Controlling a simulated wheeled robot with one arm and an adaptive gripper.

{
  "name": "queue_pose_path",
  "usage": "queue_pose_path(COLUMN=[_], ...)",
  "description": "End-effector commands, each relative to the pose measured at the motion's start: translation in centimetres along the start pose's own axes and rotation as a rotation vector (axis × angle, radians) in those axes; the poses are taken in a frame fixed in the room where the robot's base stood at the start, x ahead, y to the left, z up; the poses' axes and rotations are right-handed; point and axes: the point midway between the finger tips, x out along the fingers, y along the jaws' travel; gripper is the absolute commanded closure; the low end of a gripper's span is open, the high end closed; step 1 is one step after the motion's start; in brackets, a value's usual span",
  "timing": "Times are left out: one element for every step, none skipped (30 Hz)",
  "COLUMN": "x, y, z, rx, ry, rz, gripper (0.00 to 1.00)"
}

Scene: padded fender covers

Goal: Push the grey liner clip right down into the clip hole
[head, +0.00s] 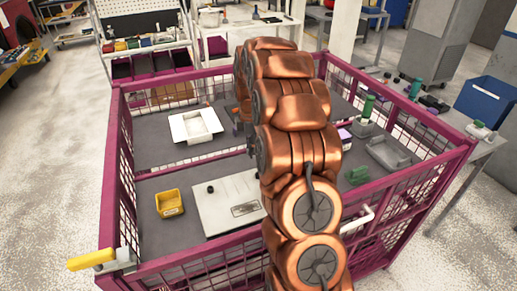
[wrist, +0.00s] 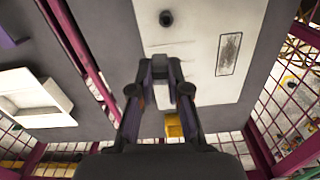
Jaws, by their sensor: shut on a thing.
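A white panel (head: 222,212) lies in the near part of the magenta-framed cage; it also fills the upper middle of the wrist view (wrist: 205,95). On it a small round dark spot (wrist: 166,18) shows, which may be the clip hole; I cannot tell hole from knob. My gripper (wrist: 159,72) is over the panel in the wrist view, its fingertips close together. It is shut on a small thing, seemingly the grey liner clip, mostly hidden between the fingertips. The spot appears above the fingertips in that view. In the head view my arm hides most of the gripper.
A grey rectangular plate (head: 245,209) is on the panel. A yellow bin (head: 169,203) stands left of the panel, and a white tray (head: 195,118) lies farther back. Magenta mesh walls (head: 222,253) surround the cage. Grey parts (head: 388,153) and a green object (head: 357,175) are at the right.

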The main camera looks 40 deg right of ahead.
Motion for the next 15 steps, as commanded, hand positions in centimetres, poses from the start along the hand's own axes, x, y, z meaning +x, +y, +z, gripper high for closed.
queue_pose_path(x=[0.3,0.6,0.8,0.9,1.1,1.2,1.2,1.3,1.3,1.3,1.3,1.3,1.3,1.3,1.3], y=[-0.4,-0.6,-0.8,-0.9,-1.0,-1.1,-1.1,-1.1,-1.1,-1.1,-1.1,-1.1,-1.1,-1.1,-1.1], z=[0.7,1.0,1.3,1.6,1.7,1.9,2.0,2.0,2.1,2.1,2.1,2.1,2.1,2.1,2.1], rx=[-0.026,-0.043,-0.061,-0.072,-0.083,-0.093,-0.099,-0.104,-0.108,-0.110,-0.111,-0.111,-0.110,-0.110,-0.110], ry=[0.001,0.002,0.003,0.004,0.004,0.004,0.004,0.004,0.004,0.004,0.004,0.004,0.004,0.004,0.004], rz=[-0.002,-0.003,-0.004,-0.005,-0.005,-0.004,-0.004,-0.003,-0.003,-0.002,-0.002,-0.002,-0.002,-0.002,-0.002], gripper=[1.00,1.00,1.00,1.00,1.00,1.00,1.00,1.00,1.00,1.00,1.00,1.00,1.00,1.00,1.00])
